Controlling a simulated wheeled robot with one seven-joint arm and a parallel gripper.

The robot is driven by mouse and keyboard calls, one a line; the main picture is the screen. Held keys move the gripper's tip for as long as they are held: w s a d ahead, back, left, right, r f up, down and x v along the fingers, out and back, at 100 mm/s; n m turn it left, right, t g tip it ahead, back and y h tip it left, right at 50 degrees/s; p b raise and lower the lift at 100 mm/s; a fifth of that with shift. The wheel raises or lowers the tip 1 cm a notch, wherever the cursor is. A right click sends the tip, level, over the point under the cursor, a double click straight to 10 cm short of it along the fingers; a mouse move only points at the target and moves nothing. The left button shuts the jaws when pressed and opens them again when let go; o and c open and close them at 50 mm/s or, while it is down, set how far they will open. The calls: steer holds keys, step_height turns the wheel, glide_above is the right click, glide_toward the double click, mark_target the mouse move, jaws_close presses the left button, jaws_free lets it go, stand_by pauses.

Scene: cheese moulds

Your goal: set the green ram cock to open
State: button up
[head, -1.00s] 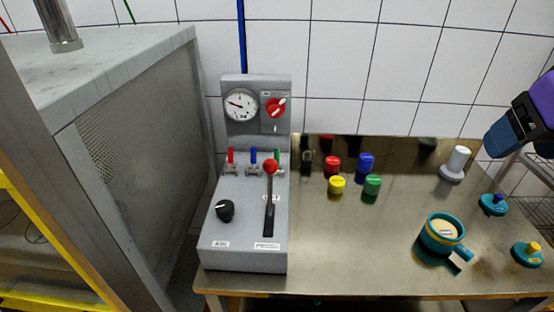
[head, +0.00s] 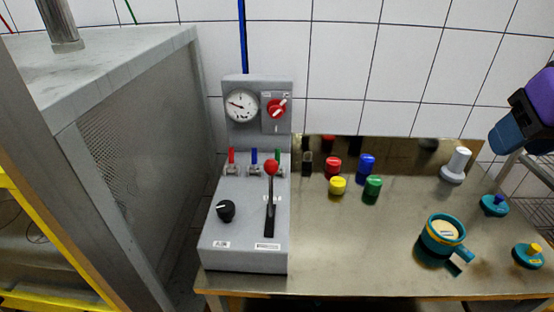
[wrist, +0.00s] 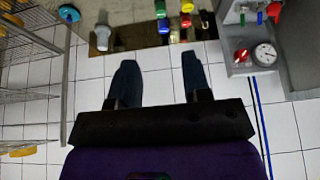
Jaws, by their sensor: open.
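The green ram cock (head: 277,155) is the rightmost of three small cocks on the grey control panel (head: 215,250). Its green handle stands upright in the head view, like its neighbours, and the red-knobbed lever partly hides it. In the wrist view the green handle (wrist: 242,18) shows near the top edge, right of the fingers. My gripper (wrist: 159,75) is open and empty, its two dark blue fingers wide apart. In the head view my gripper (head: 507,137) is at the far right, well away from the cock.
Beside the green cock are a blue cock (head: 254,156) and a red cock (head: 231,156). The red-knobbed lever (head: 270,200) rises in front. Several coloured caps, a teal mould (head: 436,240) and a grey-white plunger (head: 456,166) stand on the metal table (head: 340,260). A wire rack is at right.

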steer(key=w+a+n+y, duration=0.2)
steer(key=w+a, duration=0.3)
steer(key=w, duration=0.7)
steer(key=n+g+y, duration=0.2)
steer(key=n, duration=0.1)
glide_above(278, 160)
steer(key=d, duration=0.4)
step_height(278, 160, down, 21)
steer(key=shift+g, duration=0.3)
steer(key=x, duration=0.7)
steer(key=a+x, duration=0.1)
steer(key=x, duration=0.3)
jaws_close()
